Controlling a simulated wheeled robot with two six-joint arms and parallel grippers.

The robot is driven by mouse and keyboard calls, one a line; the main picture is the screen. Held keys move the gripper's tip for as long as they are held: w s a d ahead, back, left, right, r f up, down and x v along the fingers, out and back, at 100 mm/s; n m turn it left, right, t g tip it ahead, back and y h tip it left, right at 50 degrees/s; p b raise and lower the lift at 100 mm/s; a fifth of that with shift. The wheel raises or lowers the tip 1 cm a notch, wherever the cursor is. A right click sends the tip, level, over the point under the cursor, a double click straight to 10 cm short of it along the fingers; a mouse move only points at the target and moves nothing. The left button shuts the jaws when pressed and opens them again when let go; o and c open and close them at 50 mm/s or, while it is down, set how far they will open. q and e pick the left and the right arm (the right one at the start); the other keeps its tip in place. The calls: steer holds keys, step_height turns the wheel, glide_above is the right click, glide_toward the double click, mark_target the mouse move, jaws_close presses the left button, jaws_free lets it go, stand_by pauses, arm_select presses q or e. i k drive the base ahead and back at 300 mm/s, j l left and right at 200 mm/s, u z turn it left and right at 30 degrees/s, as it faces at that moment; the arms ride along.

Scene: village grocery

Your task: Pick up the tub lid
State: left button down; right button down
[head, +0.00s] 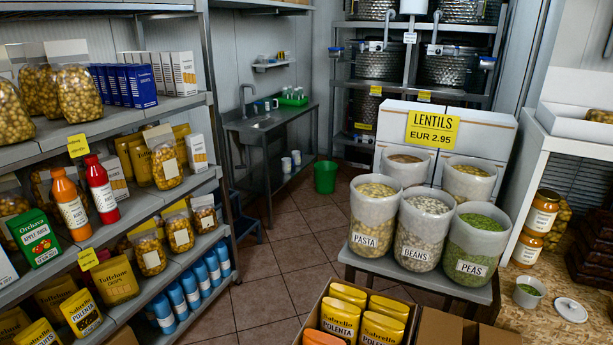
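A round white lid with a small knob (570,309) lies flat on the speckled wooden board surface at the lower right. A small open white tub (528,292) with green contents stands just left of it, a little apart from it. Neither of my grippers shows in the head view.
Two jars (538,222) with orange contents stand behind the tub, under a white shelf. To the left, a grey table (400,272) holds labelled tubs of pasta, beans and peas. A cardboard box (312,318) of polenta bags stands in front. Stocked shelves (90,125) line the left side.

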mark_target(570, 309)
steer(key=l+z, duration=0.1)
steer(key=z, duration=1.45)
steer(key=k+l, duration=0.05)
